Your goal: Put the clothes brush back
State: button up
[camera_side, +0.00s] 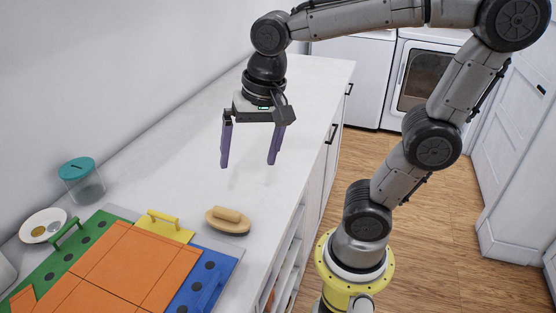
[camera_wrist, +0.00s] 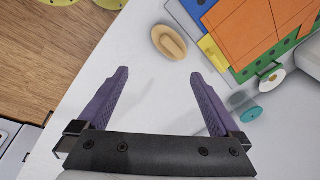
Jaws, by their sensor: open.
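The clothes brush (camera_side: 228,219) is a tan oval with a raised grip on top. It lies on the white countertop (camera_side: 190,130), beside the coloured mats. In the wrist view the brush (camera_wrist: 169,41) lies beyond my fingertips, near the counter's edge. My gripper (camera_side: 248,166) hangs above the counter with its two purple fingers apart and nothing between them. It also shows in the wrist view (camera_wrist: 158,75), with bare counter between the fingers. The brush is clear of my gripper in both views.
An orange panel (camera_side: 119,263) lies over green, yellow and blue boards with handles. A jar with a teal lid (camera_side: 77,168) and a small white dish (camera_side: 42,226) stand at left. White appliances (camera_side: 357,70) stand at the back. The counter beneath my gripper is clear.

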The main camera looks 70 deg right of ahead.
jog(key=s+d+f+n+t, duration=0.1)
jog(key=s+n+t, duration=0.2)
jog(key=s+n, duration=0.3)
jog(key=shift+d+f+n, duration=0.4)
jog(key=shift+n, duration=1.7)
